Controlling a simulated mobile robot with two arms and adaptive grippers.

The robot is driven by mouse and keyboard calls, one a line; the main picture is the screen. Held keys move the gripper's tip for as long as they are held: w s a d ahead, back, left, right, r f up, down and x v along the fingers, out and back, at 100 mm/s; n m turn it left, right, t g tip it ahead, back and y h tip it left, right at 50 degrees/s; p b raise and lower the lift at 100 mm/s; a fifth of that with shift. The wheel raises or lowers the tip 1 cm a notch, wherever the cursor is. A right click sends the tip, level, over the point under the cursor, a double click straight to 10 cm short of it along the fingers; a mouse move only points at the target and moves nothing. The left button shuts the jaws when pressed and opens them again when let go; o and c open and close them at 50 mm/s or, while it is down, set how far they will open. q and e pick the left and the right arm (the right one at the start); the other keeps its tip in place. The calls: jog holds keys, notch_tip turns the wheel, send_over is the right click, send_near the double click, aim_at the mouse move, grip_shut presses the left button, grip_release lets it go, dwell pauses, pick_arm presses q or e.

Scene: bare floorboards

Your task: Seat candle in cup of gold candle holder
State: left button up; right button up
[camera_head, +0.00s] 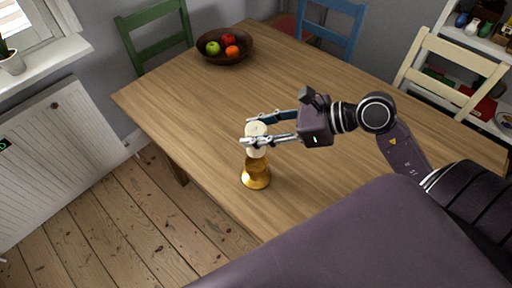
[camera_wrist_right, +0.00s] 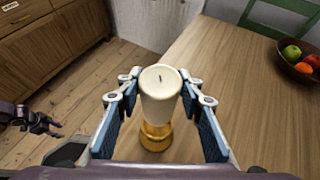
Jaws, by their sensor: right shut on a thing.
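The cream candle (camera_head: 256,129) is upright between the fingers of my right gripper (camera_head: 256,138). In the right wrist view, my right gripper (camera_wrist_right: 160,105) is shut on the candle (camera_wrist_right: 161,88), and its wick points up. The gold candle holder (camera_head: 256,174) stands upright on the table near its front left edge. It shows below the candle in the right wrist view (camera_wrist_right: 155,137). The candle's lower end is at the holder's top; I cannot tell whether it is inside the cup. My left gripper (camera_wrist_right: 42,123) seems to show small and dark at the left of the right wrist view.
The wooden table (camera_head: 200,110) is mostly clear. A dark bowl (camera_head: 208,58) of fruit stands at its far left corner. Green (camera_head: 155,45), blue (camera_head: 347,30) and cream (camera_head: 460,55) chairs stand around the table. Shelves (camera_head: 490,45) stand at the right.

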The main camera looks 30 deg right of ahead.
aim_at(257, 150)
notch_tip(257, 150, down, 3)
jog(key=shift+f, duration=0.1)
notch_tip(257, 150, down, 4)
jog(key=shift+f, duration=0.1)
pick_arm(q)
jog(key=shift+w+r, duration=0.15)
jog(key=shift+w, duration=0.45)
pick_arm(e)
jog(key=shift+f, duration=0.1)
jog(key=o, duration=1.3)
pick_arm(q)
jog(key=shift+s, duration=0.1)
